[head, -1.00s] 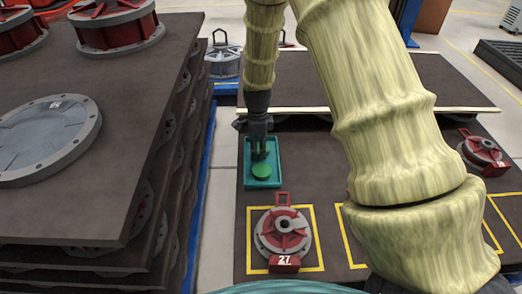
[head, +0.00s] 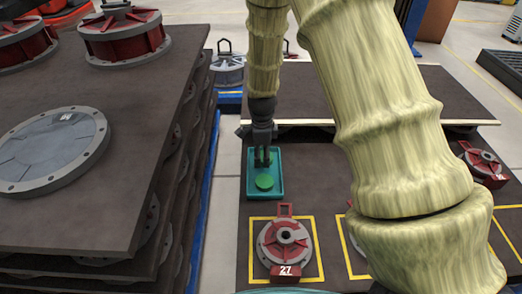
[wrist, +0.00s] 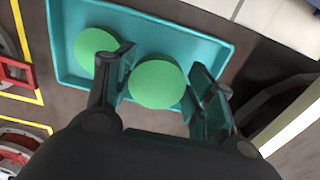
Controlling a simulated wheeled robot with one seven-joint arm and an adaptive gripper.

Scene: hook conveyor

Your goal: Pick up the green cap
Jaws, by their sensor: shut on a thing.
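Two round green caps sit in view over a teal tray (head: 249,190). In the wrist view, one green cap (wrist: 157,85) is between the fingers of my gripper (wrist: 162,60), which is shut on it. The other green cap (wrist: 93,48) lies in the tray just outside the left finger. In the head view, this free cap (head: 264,182) shows in front of my gripper (head: 262,162), and the held cap is mostly hidden by the fingers. I cannot tell whether the held cap is clear of the tray floor.
A red-and-grey flanged part marked 27 (head: 285,243) stands in a yellow square in front of the tray. Another red part (head: 483,162) is at the right. Stacked dark boards (head: 150,120) with flanged parts rise at the left. Dark board behind the tray is bare.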

